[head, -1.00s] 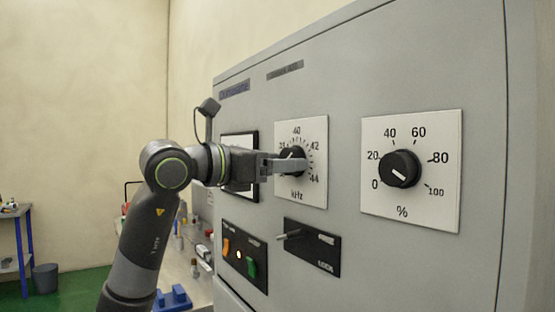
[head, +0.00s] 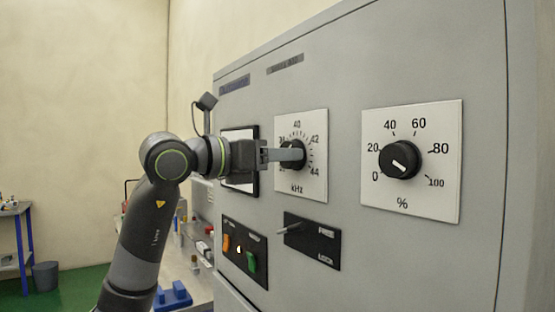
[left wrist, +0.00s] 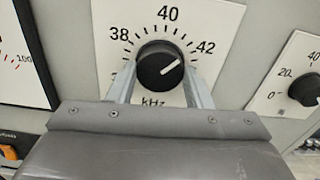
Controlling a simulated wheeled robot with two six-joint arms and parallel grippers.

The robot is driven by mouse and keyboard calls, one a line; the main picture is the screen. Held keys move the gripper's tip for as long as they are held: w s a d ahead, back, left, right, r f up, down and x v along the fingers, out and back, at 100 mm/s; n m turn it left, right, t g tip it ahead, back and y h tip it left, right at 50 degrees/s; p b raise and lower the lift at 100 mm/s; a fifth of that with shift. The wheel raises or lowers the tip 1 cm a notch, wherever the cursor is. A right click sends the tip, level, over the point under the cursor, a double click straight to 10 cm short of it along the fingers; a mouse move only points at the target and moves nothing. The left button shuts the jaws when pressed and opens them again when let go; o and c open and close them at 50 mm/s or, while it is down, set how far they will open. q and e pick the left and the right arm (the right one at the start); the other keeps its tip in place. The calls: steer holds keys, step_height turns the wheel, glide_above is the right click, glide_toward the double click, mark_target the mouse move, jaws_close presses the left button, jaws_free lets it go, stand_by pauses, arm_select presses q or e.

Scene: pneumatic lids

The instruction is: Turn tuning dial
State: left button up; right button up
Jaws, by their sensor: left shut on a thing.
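The tuning dial (head: 296,143) is a black round knob on a white kHz plate (head: 315,185) on the grey cabinet. In the left wrist view the dial (left wrist: 158,66) shows whole, its white pointer line aimed up and right, between 40 and 42 and nearer 42. My left gripper (head: 293,154) is shut on the dial, with one finger on each side of it, as the left wrist view (left wrist: 160,82) shows. In the head view the near finger hides the lower part of the dial. My right gripper is not in view.
A percent dial (head: 400,160) on its own white plate is to the right. Below are a switch panel (head: 312,243) with a protruding lever and a button panel (head: 245,252). A dark-framed meter (head: 240,188) sits behind my left wrist. A bench stands at the left.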

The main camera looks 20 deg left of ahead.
arm_select(q)
steer(key=shift+n+b, duration=4.7)
steer(key=shift+n, duration=5.7)
steer(key=o, duration=1)
